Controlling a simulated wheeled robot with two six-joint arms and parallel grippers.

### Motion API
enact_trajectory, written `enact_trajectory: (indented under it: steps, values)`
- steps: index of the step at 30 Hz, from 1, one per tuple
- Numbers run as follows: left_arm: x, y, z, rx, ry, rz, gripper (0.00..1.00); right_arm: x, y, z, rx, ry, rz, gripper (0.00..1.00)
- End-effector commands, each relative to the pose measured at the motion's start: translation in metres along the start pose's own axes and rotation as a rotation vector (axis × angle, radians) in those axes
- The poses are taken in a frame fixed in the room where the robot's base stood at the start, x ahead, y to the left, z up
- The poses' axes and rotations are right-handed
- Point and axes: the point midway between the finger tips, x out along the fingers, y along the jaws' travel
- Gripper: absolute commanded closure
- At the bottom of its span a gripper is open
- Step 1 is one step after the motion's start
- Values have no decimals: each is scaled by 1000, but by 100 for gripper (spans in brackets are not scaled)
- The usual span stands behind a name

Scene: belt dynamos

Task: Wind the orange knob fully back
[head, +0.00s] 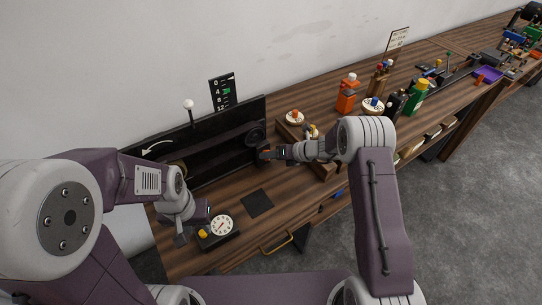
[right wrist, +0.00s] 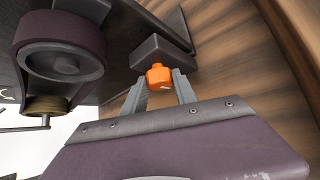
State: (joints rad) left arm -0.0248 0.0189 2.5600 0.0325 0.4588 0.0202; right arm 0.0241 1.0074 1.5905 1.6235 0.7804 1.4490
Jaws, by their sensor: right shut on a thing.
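The orange knob (right wrist: 158,76) sticks out from a dark grey block (right wrist: 160,52) on the belt machine. In the right wrist view, the fingers of my right gripper (right wrist: 160,88) are on both sides of the knob and shut on it. In the head view, my right gripper (head: 268,153) is at the right end of the machine's black panel (head: 205,160) and mostly covers the knob. My left gripper (head: 190,228) is low at the left, beside a white round dial (head: 222,225), away from the knob. Its jaw opening is not clear.
A scale board (head: 223,92) with a green pointer and a white ball on a post (head: 188,104) stand behind the panel. A dark belt wheel (right wrist: 62,65) is close to the right gripper. Bottles, including an orange one (head: 347,93), stand farther right. A dark square mat (head: 257,203) lies bare.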

Motion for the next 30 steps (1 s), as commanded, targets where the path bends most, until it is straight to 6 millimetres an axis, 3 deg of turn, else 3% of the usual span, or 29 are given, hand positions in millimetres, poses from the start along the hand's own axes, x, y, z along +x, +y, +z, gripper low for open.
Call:
enact_trajectory:
  steps: [10,27,28,30]
  values:
    - [17,0,2,0,0,0,64,2,1,-2,-108,2,-108,100]
    - [19,0,2,0,0,0,64,1,2,-2,-132,3,-131,100]
    - [19,0,2,0,0,0,64,1,2,-2,-132,2,-131,61]
    - [19,0,2,0,0,0,64,1,2,-1,-132,2,-131,45]
